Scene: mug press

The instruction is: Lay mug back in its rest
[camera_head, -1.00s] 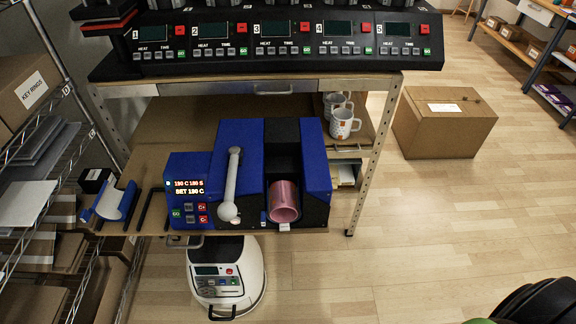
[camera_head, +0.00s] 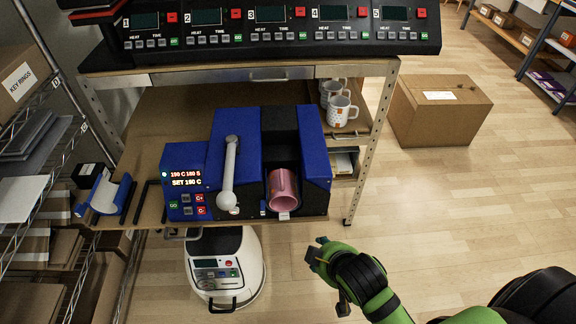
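A pink mug (camera_head: 283,188) lies in the dark slot on the right of the blue mug press (camera_head: 236,140), its round end toward me. A small white tag shows just below it. My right gripper (camera_head: 329,280) is below and right of the press, over the floor in the picture, apart from the mug. Its fingers are spread and empty. My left gripper is not in view.
A black multi-station heater (camera_head: 270,30) sits above. A cardboard box (camera_head: 440,112) stands on open floor.

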